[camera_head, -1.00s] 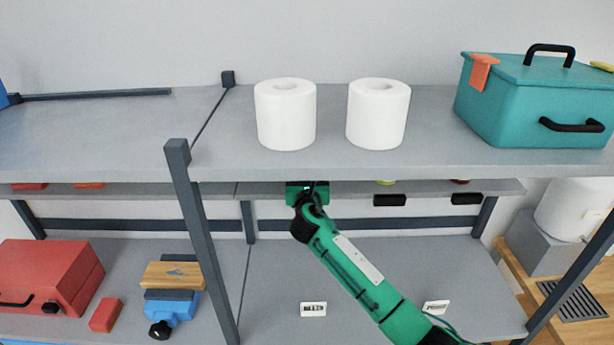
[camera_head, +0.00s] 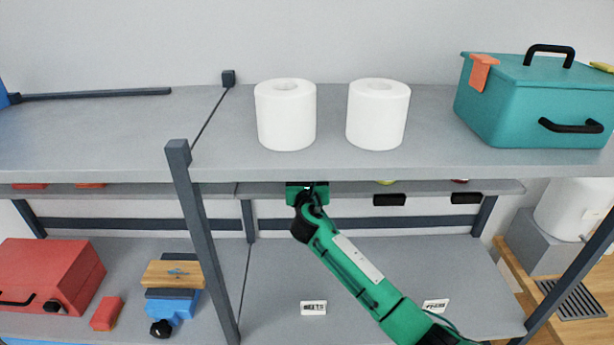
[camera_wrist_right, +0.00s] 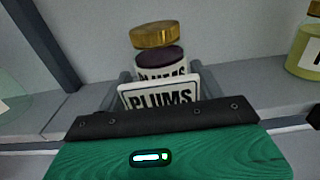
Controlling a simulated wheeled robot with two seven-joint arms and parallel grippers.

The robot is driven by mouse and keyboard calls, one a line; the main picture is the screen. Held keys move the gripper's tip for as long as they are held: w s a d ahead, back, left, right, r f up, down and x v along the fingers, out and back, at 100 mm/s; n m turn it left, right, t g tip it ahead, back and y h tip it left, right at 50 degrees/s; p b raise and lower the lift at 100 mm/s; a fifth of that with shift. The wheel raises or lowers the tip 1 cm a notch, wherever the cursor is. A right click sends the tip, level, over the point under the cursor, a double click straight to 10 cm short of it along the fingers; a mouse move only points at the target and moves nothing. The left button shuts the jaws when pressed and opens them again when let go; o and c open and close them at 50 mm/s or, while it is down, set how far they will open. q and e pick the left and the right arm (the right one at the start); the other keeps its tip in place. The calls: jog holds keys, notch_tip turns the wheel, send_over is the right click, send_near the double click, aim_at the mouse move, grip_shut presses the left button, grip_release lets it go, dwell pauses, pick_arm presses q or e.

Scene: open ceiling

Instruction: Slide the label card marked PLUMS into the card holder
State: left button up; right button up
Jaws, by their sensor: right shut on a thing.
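The white PLUMS card (camera_wrist_right: 158,97) with black letters stands upright in the wrist view, its lower edge hidden behind the dark bar of my gripper. My right gripper (camera_wrist_right: 160,84) is shut on this card, in front of a PLUMS jar (camera_wrist_right: 162,55). In the head view my right gripper (camera_head: 307,190) is at the middle shelf's front edge, partly hidden under the upper shelf. Two black card holders (camera_head: 389,199) (camera_head: 466,198) show on that edge to its right. Any holder behind my gripper is hidden. My left gripper is not in view.
The upper shelf (camera_head: 400,162) overhangs my gripper closely. A BEETS card (camera_head: 313,308) and another card (camera_head: 435,305) lie on the lower shelf. A yellowish jar (camera_wrist_right: 305,50) stands right of the plum jar. A dark post (camera_head: 200,240) stands to the left.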

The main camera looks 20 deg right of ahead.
jog(key=shift+f+b, duration=1)
jog(key=shift+f, duration=0.8)
jog(key=o, duration=1)
jog(key=shift+s+a+f, duration=0.15)
jog(key=shift+s, duration=0.35)
jog(key=b+v, duration=0.4)
jog(key=v, duration=0.8)
jog(key=shift+s+a, duration=0.1)
jog(key=shift+s, duration=0.3)
